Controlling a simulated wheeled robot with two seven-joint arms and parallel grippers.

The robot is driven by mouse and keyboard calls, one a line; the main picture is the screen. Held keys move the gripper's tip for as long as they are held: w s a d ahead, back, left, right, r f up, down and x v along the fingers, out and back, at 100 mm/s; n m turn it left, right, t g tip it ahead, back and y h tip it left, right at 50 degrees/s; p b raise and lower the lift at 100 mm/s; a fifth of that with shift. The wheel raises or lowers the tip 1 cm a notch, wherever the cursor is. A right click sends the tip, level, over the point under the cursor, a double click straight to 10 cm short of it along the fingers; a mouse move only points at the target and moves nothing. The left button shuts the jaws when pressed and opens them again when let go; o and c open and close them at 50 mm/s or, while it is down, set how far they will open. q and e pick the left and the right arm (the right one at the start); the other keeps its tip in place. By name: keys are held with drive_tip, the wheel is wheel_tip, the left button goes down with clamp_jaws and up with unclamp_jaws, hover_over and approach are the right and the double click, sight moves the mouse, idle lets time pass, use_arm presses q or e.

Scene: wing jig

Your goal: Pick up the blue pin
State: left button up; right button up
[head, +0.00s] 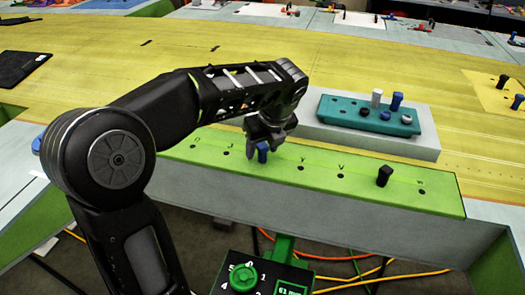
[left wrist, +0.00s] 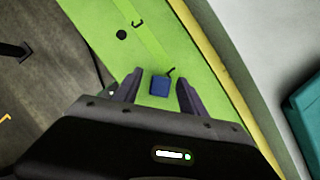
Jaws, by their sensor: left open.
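A blue pin (head: 262,153) stands in the green strip (head: 325,172), under my left gripper (head: 264,146). In the left wrist view the blue pin (left wrist: 159,85) shows as a blue square top between the two fingers of my left gripper (left wrist: 158,82). The fingers are open, with a gap on each side of the pin. I cannot tell how far down the pin they reach. Another blue pin (head: 397,101) stands in the teal rack (head: 345,121). My right gripper is in neither view.
A black pin (head: 384,176) stands in the green strip to the right, past several empty holes. The teal rack sits on a grey block (head: 428,140) behind the strip and also holds a white pin (head: 377,97). A green dial (head: 243,278) is below the front edge.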

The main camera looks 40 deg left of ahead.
use_arm(q)
drive_tip(key=shift+c, duration=0.4)
clamp_jaws()
idle(0.5)
